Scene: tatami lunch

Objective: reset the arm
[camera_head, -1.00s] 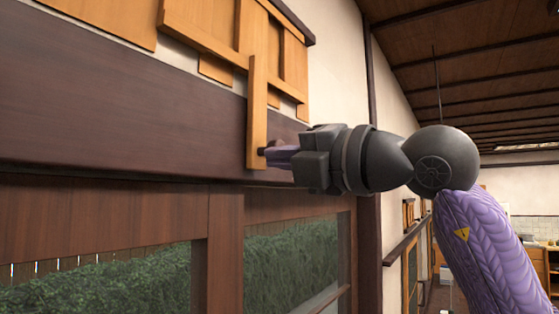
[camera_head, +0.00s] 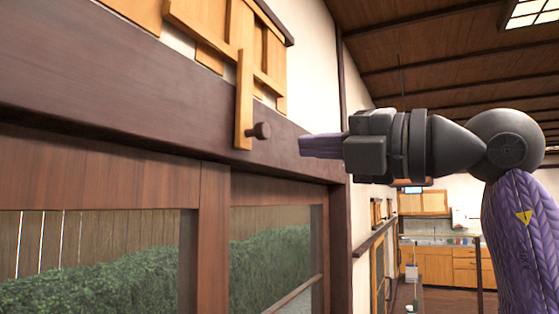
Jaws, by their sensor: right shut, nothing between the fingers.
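My right arm (camera_head: 520,235) comes in from the right edge, with its purple sleeve and dark grey wrist. My right gripper (camera_head: 304,146) points left, with its purple fingers shut and empty. It stands apart from a round dark peg (camera_head: 262,131), to the right of it, in front of the dark wooden beam. A light wooden strip (camera_head: 244,105) hangs upright just left of the peg, below the wooden plaques. My left gripper is not in view.
Wooden plaques (camera_head: 227,30) hang on the wall above the dark beam (camera_head: 110,95). Below are windows with a green hedge (camera_head: 130,272) outside. Wooden cabinets (camera_head: 465,268) stand far back at the right. Open room lies between the wall and the cabinets.

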